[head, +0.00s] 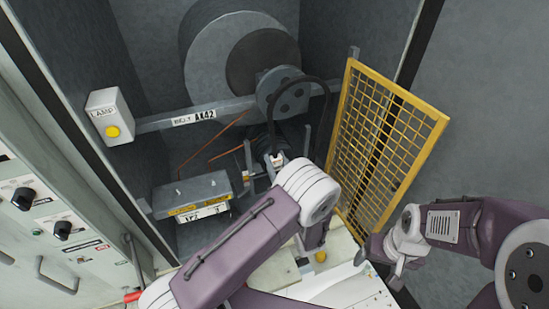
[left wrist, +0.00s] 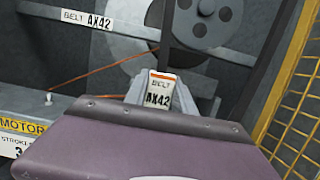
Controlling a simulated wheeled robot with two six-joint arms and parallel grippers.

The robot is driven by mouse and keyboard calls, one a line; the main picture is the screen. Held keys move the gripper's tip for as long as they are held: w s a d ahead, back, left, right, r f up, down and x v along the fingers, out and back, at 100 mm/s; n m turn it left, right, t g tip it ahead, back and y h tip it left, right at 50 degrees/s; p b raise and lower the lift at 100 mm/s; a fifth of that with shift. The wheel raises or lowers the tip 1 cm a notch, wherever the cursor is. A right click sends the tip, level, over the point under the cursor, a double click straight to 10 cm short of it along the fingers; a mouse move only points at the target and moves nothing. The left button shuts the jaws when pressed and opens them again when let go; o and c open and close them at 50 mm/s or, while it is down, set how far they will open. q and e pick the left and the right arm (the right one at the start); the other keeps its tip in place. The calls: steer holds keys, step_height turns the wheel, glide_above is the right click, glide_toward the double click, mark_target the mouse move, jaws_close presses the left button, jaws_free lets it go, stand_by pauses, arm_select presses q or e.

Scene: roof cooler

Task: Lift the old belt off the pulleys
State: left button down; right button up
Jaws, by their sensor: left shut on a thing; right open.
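A black belt (head: 325,99) hangs as a loop by the small grey pulley (head: 283,90); I cannot tell whether it touches the pulley. A white tag reading BELT AX42 (left wrist: 160,92) is at its lower part. My left gripper (left wrist: 160,82) is shut on the belt at this tag; the belt (left wrist: 167,42) rises from there in the left wrist view. My wrist hides the lower area in both views. The large dark wheel (head: 262,60) stands behind the small pulley. My right gripper (head: 381,262) is open and empty at lower right, away from the belt.
A yellow mesh guard (head: 385,140) stands close on the right. A grey rail labelled BELT AX42 (head: 150,123) crosses the back, with a lamp box (head: 108,115) on its left. The motor base (head: 192,193) is at lower left. Thin orange-brown lines (head: 208,137) run behind.

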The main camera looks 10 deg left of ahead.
arm_select(q)
steer(key=r+v, duration=0.1)
steer(key=v, duration=0.5)
steer(key=shift+s+d+r, duration=0.15)
steer(key=shift+s+r, duration=0.1)
steer(key=shift+r, duration=0.25)
stand_by(0.3)
stand_by(0.5)
